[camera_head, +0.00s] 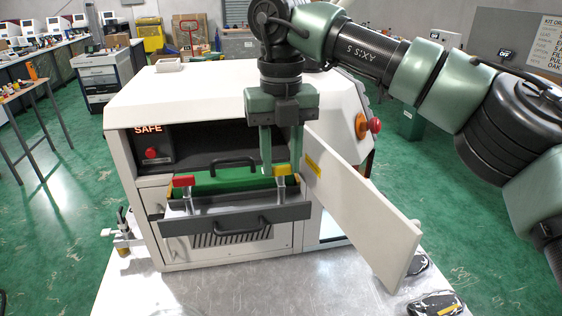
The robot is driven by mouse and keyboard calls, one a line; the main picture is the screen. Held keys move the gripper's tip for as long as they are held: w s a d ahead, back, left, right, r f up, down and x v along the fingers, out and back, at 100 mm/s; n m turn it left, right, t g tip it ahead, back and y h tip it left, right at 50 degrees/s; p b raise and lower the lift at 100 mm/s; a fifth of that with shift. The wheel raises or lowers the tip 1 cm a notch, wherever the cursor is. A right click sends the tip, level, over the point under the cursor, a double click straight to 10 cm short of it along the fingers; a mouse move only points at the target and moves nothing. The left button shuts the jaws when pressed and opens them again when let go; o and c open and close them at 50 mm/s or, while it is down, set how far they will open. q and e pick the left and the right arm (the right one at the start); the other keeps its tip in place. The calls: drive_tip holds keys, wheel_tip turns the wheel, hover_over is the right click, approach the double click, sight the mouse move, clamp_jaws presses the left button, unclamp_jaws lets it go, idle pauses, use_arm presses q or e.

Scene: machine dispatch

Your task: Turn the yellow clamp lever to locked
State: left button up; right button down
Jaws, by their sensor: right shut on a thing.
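The yellow clamp lever (285,170) is at the right end of the drawer (240,226) that is out of the white machine's front. My right gripper (272,168) points down from above and is shut on the yellow lever. Its fingers partly hide the lever, so its exact angle is hard to read. A red clamp lever (184,181) sits at the left end of the drawer. A green block with a black handle (232,162) lies between the two levers. My left gripper is not in view.
The white machine (215,85) has a lit SAFE sign (148,129) and a red button (151,153). Its white door (362,215) stands open to the right, close beside my right gripper. Dark packets (436,303) lie at the table's right edge. The front table surface is mostly clear.

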sight(281, 166)
drive_tip(key=shift+f+m, duration=0.1)
drive_tip(key=shift+m, duration=0.2)
idle(0.4)
drive_tip(key=c, duration=1)
unclamp_jaws()
drive_tip(key=shift+o, duration=0.2)
wheel_tip(281, 166, up, 8)
drive_tip(key=shift+f, duration=0.1)
